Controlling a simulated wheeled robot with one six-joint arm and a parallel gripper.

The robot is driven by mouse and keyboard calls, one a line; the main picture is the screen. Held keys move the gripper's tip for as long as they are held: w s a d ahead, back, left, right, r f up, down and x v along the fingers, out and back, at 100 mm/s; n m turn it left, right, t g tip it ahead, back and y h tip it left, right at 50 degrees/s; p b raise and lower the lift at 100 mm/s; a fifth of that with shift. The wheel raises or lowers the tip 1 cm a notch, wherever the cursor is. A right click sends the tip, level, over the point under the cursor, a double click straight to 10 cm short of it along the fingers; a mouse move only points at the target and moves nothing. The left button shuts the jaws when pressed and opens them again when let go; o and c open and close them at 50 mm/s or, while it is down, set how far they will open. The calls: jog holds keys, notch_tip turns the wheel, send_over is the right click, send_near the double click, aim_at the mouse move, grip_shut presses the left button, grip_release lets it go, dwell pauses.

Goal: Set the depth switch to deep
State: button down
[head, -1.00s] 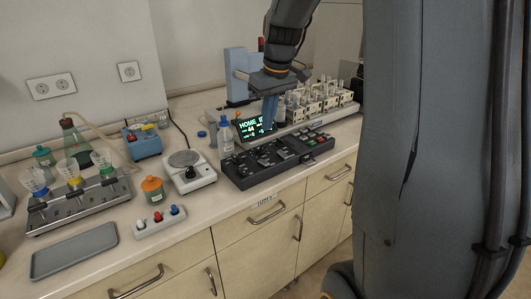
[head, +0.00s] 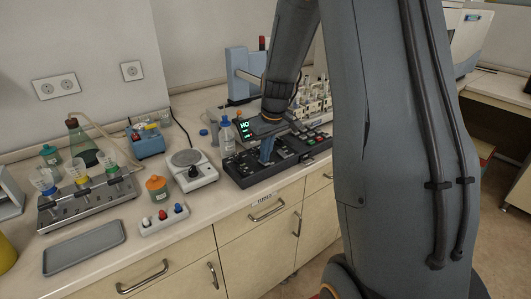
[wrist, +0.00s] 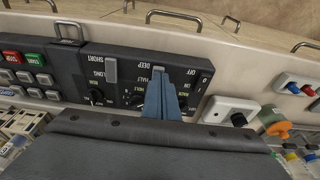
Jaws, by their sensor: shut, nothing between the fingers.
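The black control panel (head: 240,172) lies on the counter. It fills the middle of the wrist view (wrist: 75,62), its lettering upside down, with SHORT, LONG, DEEP and OFF labels readable. A small light-grey switch cap (wrist: 158,70) sits beside the DEEP label; I take it as the depth switch. My gripper (head: 265,158) points down over the panel, and its blue fingers (wrist: 164,85) are shut and empty. In the wrist view the fingertips are right at this cap and partly cover the area below it. I cannot tell whether they touch it.
Another grey switch cap (wrist: 111,70) sits beside SHORT and LONG. Red and green buttons (wrist: 22,57) are at the panel's end. A blue-capped bottle (head: 226,136) and a lit display (head: 244,130) stand behind the panel. A stirrer plate (head: 193,173) stands to its left.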

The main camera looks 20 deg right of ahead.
jog(key=shift+s+f+b, duration=0.3)
jog(key=shift+f+b, duration=0.15)
jog(key=shift+f, duration=0.1)
jog(key=shift+r, duration=0.1)
jog(key=shift+w+a+r, duration=0.1)
jog(key=shift+w+r, duration=0.15)
jog(key=shift+w, duration=0.5)
jog(key=shift+p, duration=0.3)
jog(key=shift+r, duration=0.3)
jog(key=p+v, duration=0.2)
jog(key=v, duration=0.2)
jog(key=shift+r+p, duration=0.15)
jog(key=shift+p, duration=0.2)
jog(key=s+r+b, duration=0.2)
jog(key=s+r, duration=0.2)
jog(key=r, duration=0.3)
jog(key=shift+s+d+r+b, duration=0.35)
jog(key=shift+d+b, duration=0.05)
jog(key=shift+d, duration=0.1)
